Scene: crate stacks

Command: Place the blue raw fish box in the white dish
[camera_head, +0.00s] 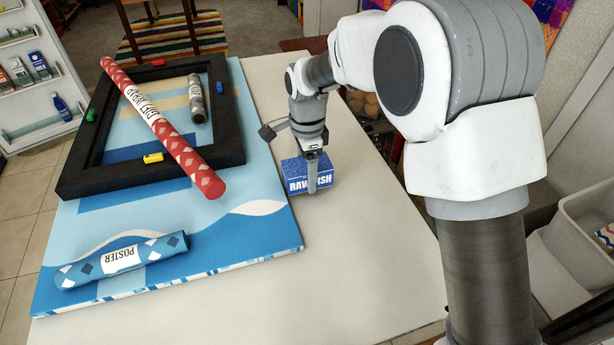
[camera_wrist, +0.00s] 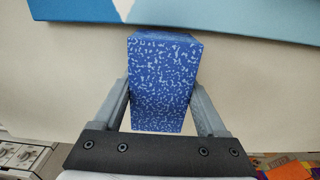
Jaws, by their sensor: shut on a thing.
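The blue raw fish box (camera_head: 297,176) is at the right edge of the blue canvas, over the white table. Its front carries the white words "RAW FISH", partly covered by a finger. My gripper (camera_head: 314,176) points down and is shut on the box. In the wrist view the speckled blue box (camera_wrist: 162,80) sits between the two fingers of my gripper (camera_wrist: 160,110), one at each side. I cannot tell whether the box touches the table. I see no white dish in either view.
The white table (camera_head: 360,260) is clear at the front and right. The blue canvas (camera_head: 250,215) bears a black frame (camera_head: 225,145), a red wrapping roll (camera_head: 165,130), a grey roll (camera_head: 197,100) and a blue poster roll (camera_head: 120,260). A pale bin (camera_head: 580,225) stands at the far right.

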